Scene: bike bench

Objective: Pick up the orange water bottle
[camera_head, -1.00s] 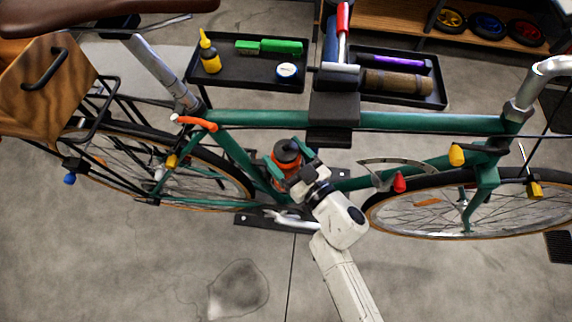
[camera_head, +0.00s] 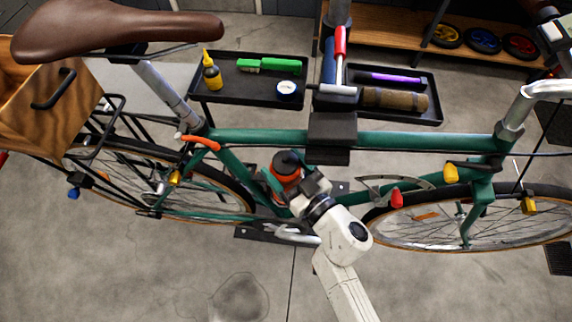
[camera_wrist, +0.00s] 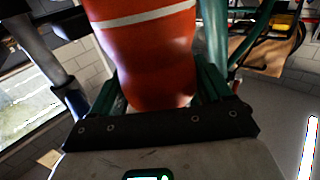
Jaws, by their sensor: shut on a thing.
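The orange water bottle (camera_head: 286,168) has a dark cap and stands roughly upright inside the green bike frame, above the pedal area. My gripper (camera_head: 283,187) reaches it from the lower right and is shut on it, with green fingers on its sides. In the wrist view the orange bottle (camera_wrist: 150,55) with a pale stripe fills the upper middle, between the two fingers of my gripper (camera_wrist: 160,88). Its top is out of the wrist view. I cannot tell whether its base still rests in a holder.
The green bike frame (camera_head: 400,141) surrounds the bottle, with its top tube behind. A black stand clamp (camera_head: 332,130) grips that tube. Behind are a left tray (camera_head: 240,92) with a yellow bottle and a right tray (camera_head: 425,112). Floor in front (camera_head: 150,270) is clear.

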